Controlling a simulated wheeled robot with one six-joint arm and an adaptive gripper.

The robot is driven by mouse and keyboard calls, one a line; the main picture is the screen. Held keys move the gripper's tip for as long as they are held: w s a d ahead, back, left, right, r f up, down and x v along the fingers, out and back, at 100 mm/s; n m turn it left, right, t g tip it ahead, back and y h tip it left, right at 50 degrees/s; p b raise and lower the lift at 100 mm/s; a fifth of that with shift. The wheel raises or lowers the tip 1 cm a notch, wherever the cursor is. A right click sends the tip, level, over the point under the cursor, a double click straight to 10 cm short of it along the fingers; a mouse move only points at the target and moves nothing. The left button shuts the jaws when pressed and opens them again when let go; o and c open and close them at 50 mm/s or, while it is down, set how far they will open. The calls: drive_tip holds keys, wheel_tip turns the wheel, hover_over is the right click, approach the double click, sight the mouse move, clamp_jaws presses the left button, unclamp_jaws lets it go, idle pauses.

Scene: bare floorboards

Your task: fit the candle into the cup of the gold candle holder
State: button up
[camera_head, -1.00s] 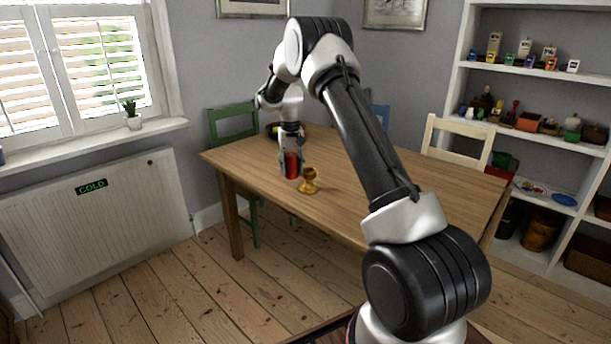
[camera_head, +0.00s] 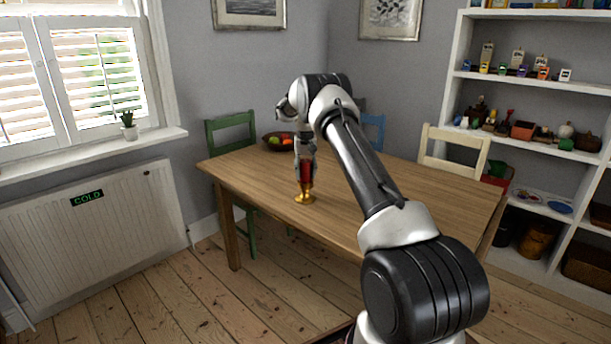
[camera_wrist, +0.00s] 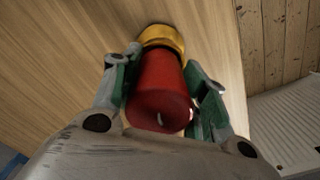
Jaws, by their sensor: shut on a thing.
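The red candle (camera_head: 307,171) is upright between the fingers of my gripper (camera_head: 305,178), which is shut on it. The gold candle holder (camera_head: 304,198) stands on the wooden table near its left front edge, directly below the candle. In the wrist view the candle (camera_wrist: 158,88) fills the space between the green-padded fingers of the gripper (camera_wrist: 163,62). The gold holder (camera_wrist: 163,38) shows past the candle's far end, which hides most of its cup. The candle's lower end meets the holder in both views. I cannot tell how deep it sits.
A bowl of fruit (camera_head: 274,146) is on the table behind the gripper. The wooden table (camera_head: 400,205) is otherwise mostly bare to the right. Green (camera_head: 232,128), blue (camera_head: 373,130) and cream (camera_head: 455,150) chairs stand around it. A loaded shelf (camera_head: 520,85) is at the right.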

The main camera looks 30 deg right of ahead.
drive_tip(key=shift+f, duration=0.6)
drive_tip(key=shift+f, duration=0.1)
drive_tip(key=o, duration=1.1)
